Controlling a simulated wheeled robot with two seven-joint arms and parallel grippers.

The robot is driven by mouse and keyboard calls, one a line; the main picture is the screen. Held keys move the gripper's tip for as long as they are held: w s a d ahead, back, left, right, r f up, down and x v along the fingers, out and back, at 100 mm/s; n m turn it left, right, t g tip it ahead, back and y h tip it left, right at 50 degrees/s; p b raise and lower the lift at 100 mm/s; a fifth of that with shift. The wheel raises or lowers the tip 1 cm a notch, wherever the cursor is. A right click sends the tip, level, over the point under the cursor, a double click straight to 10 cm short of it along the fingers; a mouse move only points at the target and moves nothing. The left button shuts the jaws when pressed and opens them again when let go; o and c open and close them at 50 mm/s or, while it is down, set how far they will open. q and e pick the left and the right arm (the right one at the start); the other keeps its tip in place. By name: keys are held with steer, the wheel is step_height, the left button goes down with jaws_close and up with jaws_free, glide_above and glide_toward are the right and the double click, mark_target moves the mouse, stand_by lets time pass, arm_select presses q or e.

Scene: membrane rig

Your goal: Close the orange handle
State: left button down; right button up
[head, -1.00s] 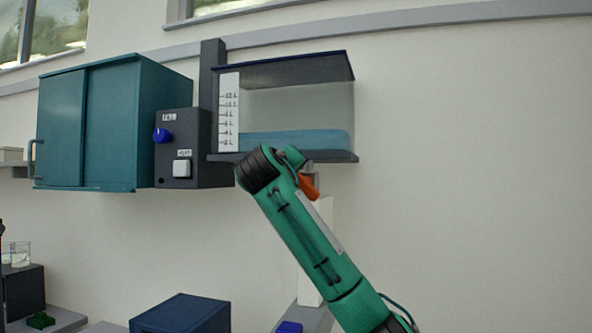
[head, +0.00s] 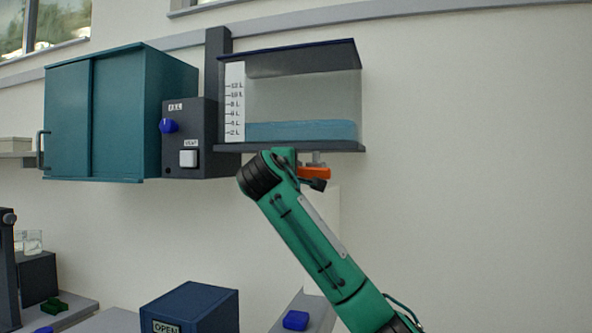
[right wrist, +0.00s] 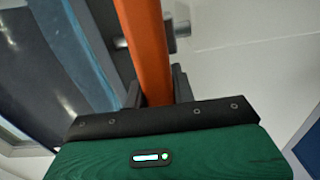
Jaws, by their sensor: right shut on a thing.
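The orange handle (head: 315,173) sits just under the shelf of a clear tank (head: 300,100) with blue liquid low inside. The handle lies about level, pointing to the right. My right gripper (head: 318,184) is at the handle, partly hidden behind my green arm. In the right wrist view the orange handle (right wrist: 147,45) runs between the two dark fingers of my right gripper (right wrist: 157,92), which is shut on it. The valve body behind the handle is mostly hidden. My left gripper is not in view.
A dark control box (head: 190,138) with a blue knob and a white button hangs left of the tank, beside a teal cabinet (head: 105,115). Below are a blue box (head: 190,302) and a small blue block (head: 296,320). The wall at right is clear.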

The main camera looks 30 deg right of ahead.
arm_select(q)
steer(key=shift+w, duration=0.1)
arm_select(e)
steer(key=shift+f+n, duration=0.2)
steer(key=shift+n, duration=0.1)
steer(key=o, duration=1)
steer(key=shift+a, duration=0.1)
arm_select(q)
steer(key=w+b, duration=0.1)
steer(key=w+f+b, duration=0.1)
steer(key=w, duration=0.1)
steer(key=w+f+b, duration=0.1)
steer(key=b, duration=0.1)
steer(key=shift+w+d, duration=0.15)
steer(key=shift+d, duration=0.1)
arm_select(e)
steer(key=v, duration=1.3)
steer(key=shift+s+a, duration=0.25)
steer(key=shift+a, duration=0.05)
